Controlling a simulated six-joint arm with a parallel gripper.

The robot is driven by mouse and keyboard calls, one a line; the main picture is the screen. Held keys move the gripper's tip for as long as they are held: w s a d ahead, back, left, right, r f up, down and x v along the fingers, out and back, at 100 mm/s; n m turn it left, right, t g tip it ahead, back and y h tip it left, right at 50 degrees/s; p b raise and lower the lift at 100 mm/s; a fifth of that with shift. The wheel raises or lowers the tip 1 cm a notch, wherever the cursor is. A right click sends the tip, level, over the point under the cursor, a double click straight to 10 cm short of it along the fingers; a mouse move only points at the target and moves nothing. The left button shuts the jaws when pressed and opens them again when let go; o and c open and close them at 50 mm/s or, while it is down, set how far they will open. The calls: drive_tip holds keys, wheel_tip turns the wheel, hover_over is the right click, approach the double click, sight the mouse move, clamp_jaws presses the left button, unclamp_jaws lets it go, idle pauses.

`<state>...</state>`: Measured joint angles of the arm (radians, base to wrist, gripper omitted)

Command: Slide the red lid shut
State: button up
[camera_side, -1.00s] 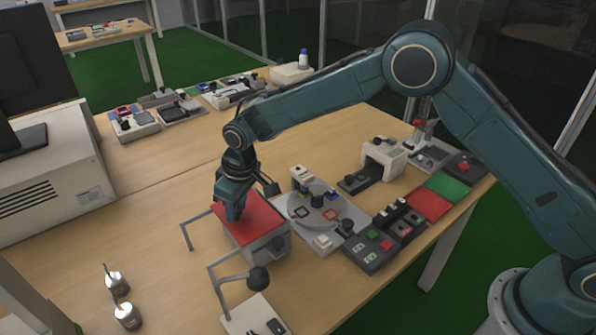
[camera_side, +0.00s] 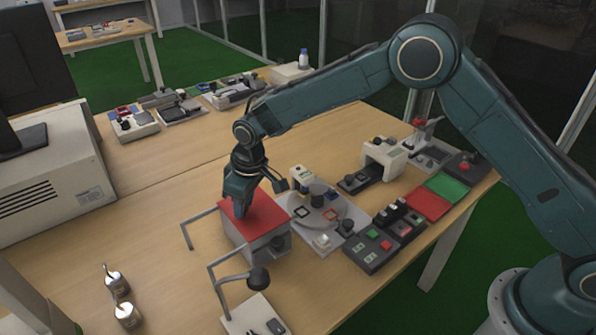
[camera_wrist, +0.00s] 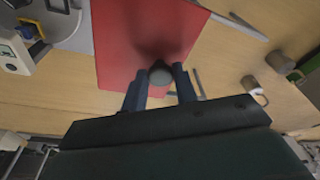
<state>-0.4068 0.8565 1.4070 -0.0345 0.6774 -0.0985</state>
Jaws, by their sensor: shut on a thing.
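The red lid (camera_side: 263,222) lies flat on top of a grey box (camera_side: 258,248) near the front of the table. The lid also fills the middle of the wrist view (camera_wrist: 125,40). My gripper (camera_side: 240,211) points down at the lid's left part. In the wrist view my gripper (camera_wrist: 160,84) has its two blue fingers on either side of a round grey knob (camera_wrist: 160,73) on the lid. The knob is hidden behind the fingers in the side view. The side view does not show clearly whether any of the box opening is uncovered.
Grey metal bar handles (camera_side: 186,232) stand beside the box. A lamp-like arm with a dark head (camera_side: 258,279) is in front of it. A round turntable fixture (camera_side: 325,212) stands close on the right.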

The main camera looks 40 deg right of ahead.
drive_tip(key=o, duration=0.5)
drive_tip(key=shift+w+d, duration=0.1)
drive_tip(key=shift+d, duration=0.25)
drive_tip(key=shift+a, duration=0.1)
drive_tip(key=shift+w+a+v, duration=0.1)
drive_tip(key=shift+w+v, duration=0.05)
drive_tip(key=shift+v, duration=0.65)
drive_tip(key=shift+w+a+v, duration=0.15)
drive_tip(key=shift+v, duration=0.7)
drive_tip(key=shift+w+a+v, duration=0.1)
drive_tip(key=shift+v, duration=0.7)
drive_tip(key=shift+r, duration=0.1)
